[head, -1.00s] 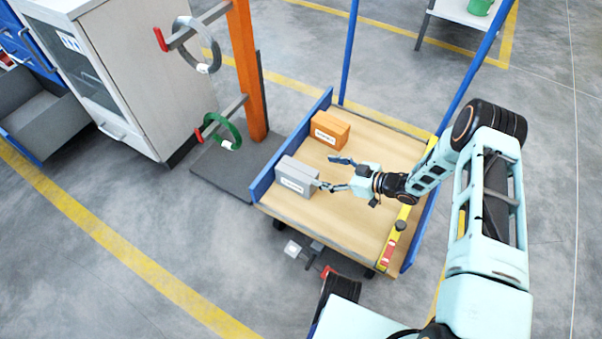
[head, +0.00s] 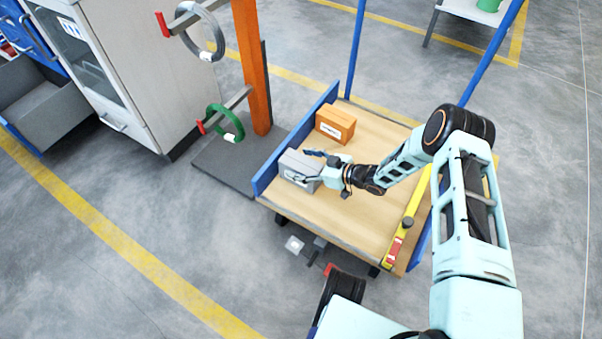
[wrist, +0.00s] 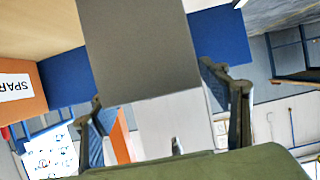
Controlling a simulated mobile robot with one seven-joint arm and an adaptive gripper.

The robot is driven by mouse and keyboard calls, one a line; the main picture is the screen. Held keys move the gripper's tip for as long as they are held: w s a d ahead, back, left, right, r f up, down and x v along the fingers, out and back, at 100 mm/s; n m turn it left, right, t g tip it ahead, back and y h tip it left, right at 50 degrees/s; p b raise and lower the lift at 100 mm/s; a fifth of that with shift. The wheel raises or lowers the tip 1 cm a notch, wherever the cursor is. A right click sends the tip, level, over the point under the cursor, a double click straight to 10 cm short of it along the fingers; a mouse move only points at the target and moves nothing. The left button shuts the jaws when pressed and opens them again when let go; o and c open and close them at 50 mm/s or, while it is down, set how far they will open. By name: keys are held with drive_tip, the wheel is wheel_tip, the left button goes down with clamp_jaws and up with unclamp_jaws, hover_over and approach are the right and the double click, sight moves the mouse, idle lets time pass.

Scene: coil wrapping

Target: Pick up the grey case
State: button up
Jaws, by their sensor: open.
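The grey case (head: 297,168) stands on the cart's wooden deck (head: 372,215), against the blue side board at its left. It has a white label on its front, now partly covered. My gripper (head: 318,165) is at the case's right end, with its fingers spread. In the wrist view the case (wrist: 140,50) fills the upper middle, and my gripper (wrist: 165,105) has one finger on each side of it. I cannot tell whether the fingers touch it.
An orange case (head: 336,123) stands behind the grey one, close to my gripper. A yellow level (head: 408,217) lies along the deck's right side. An orange post (head: 251,65) holds a grey coil (head: 217,40) and a green coil (head: 238,124). The deck's front middle is clear.

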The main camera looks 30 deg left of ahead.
drive_tip(key=c, duration=1.8)
drive_tip(key=shift+r, duration=0.15)
drive_tip(key=shift+c, duration=0.3)
drive_tip(key=shift+r, duration=0.1)
